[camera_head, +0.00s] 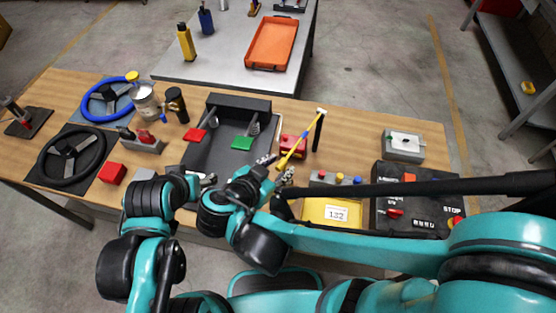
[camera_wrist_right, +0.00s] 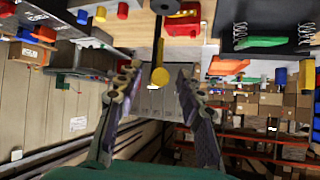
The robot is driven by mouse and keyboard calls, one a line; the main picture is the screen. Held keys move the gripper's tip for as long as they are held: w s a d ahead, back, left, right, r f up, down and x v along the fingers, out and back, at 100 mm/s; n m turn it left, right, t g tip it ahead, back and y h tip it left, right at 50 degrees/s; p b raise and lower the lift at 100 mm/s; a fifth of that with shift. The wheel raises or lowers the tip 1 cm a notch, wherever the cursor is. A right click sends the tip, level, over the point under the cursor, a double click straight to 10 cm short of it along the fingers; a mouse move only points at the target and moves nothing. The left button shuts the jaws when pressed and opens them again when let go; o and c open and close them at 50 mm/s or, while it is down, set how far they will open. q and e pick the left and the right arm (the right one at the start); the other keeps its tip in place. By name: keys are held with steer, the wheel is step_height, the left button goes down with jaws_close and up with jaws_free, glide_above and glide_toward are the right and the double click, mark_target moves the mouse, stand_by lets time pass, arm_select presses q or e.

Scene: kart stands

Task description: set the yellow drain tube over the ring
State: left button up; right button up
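The yellow drain tube (camera_head: 300,144) slants down from the top of a black post (camera_head: 318,132) towards my right gripper (camera_head: 277,169). In the right wrist view the tube's round yellow end (camera_wrist_right: 160,77) lies between the two fingers, with gaps on both sides. The right gripper is open. My left gripper (camera_head: 208,179) is at the front edge of the black tray, partly hidden by my arm, and its fingers are too small to read. I cannot pick out the ring clearly.
A red box (camera_head: 293,146) stands close beside the tube. A black control panel (camera_head: 393,213) sits at the right end. Bare wood lies right of the post.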

step_height(320, 180, up, 10)
steer(key=shift+f, duration=0.15)
stand_by(0.3)
stand_by(0.4)
steer(key=s+d+f+n+g+y+b, duration=0.1)
steer(key=d+f+n+y, duration=0.5)
steer(key=d+f, duration=0.7)
steer(key=shift+s+d+n+g+y+b, duration=0.35)
steer(key=shift+s+d+n+b, duration=0.4)
steer(key=shift+n+b, duration=0.55)
steer(key=shift+w+d+f, duration=0.1)
